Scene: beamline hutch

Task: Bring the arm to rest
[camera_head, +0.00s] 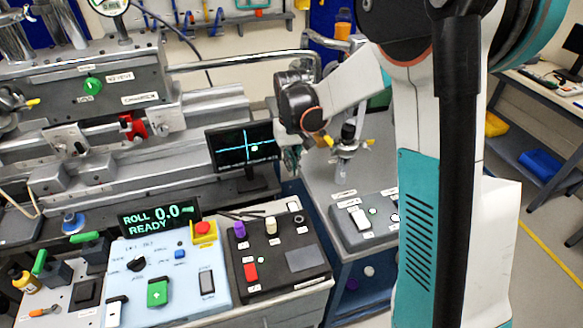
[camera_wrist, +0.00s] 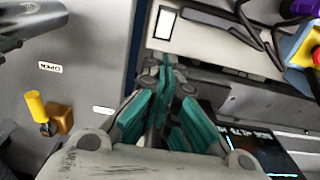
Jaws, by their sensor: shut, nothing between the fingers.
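My gripper (camera_wrist: 163,75) has teal and grey fingers that are closed together in the wrist view, with nothing seen between them. In the head view my gripper (camera_head: 291,160) hangs at the end of my bent arm, just right of the small monitor (camera_head: 243,147) with a cyan crosshair. It is partly hidden there by my wrist. My white and teal arm (camera_head: 345,85) reaches from the right side of the picture toward the middle.
The control panels (camera_head: 275,255) with knobs and buttons are in front, beside a display reading ROLL 0.0 READY (camera_head: 159,219). A grey control box (camera_head: 365,222) and a yellow-handled valve (camera_head: 348,142) stand to the right. The beamline machine (camera_head: 110,75) fills the left. Open floor (camera_head: 535,235) lies far right.

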